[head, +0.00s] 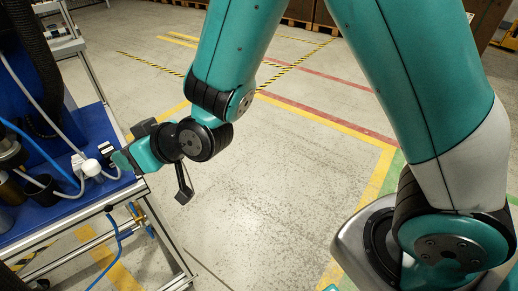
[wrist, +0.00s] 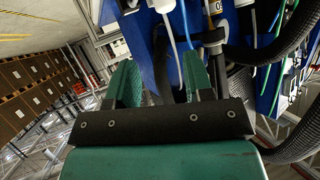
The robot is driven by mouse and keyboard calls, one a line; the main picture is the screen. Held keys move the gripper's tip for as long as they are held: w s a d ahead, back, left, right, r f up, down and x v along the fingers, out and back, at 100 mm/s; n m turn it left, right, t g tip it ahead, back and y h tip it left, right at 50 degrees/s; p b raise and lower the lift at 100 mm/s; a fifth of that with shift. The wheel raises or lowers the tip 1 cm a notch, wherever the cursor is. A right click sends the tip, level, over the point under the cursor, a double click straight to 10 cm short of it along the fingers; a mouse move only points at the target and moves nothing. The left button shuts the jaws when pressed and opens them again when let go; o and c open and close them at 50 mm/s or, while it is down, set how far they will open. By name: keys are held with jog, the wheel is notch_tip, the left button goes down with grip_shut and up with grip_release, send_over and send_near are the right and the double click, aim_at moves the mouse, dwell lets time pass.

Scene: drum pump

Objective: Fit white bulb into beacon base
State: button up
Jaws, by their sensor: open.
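My gripper (head: 112,157) reaches over the right edge of the blue table in the head view. In the wrist view its two teal fingers (wrist: 158,80) stand apart with no thing clearly held between them. A small white piece (head: 91,168) lies just left of the fingertips, with a pale hose close to it. I cannot tell whether it is the white bulb. A dark cup-like part (head: 42,188) stands further left on the table. I cannot tell whether it is the beacon base. The wrist view shows a white part (wrist: 162,5) at the top, partly cut off.
The blue table (head: 88,205) carries a blue drum (head: 20,85), hoses and dark cylinders at the left. A thick black corrugated hose (head: 38,70) hangs above it. A blue hose (head: 118,250) hangs over the front. Open floor lies to the right.

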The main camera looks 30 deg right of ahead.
jog(key=s+d+r+g+h, duration=0.1)
jog(key=s+d+r+g, duration=0.3)
jog(key=s+d+r, duration=0.2)
jog(key=s+d, duration=0.1)
jog(key=s, duration=0.1)
jog(key=shift+s+d+r+g+h, duration=0.25)
jog(key=shift+s+r+g+h, duration=0.05)
jog(key=shift+s+g+h, duration=0.1)
jog(key=s+d+r+g+h, duration=0.1)
jog(key=s+d, duration=0.1)
jog(key=s, duration=0.2)
jog(key=s+d+r+g+h, duration=0.1)
jog(key=s+d, duration=0.2)
jog(key=s, duration=0.1)
jog(key=s+d+r+g+h, duration=0.1)
jog(key=s+d+g, duration=0.1)
jog(key=s+d, duration=0.1)
jog(key=shift+s, duration=0.4)
jog(key=shift+c, duration=0.3)
jog(key=shift+s+d, duration=0.1)
jog(key=shift+d, duration=0.1)
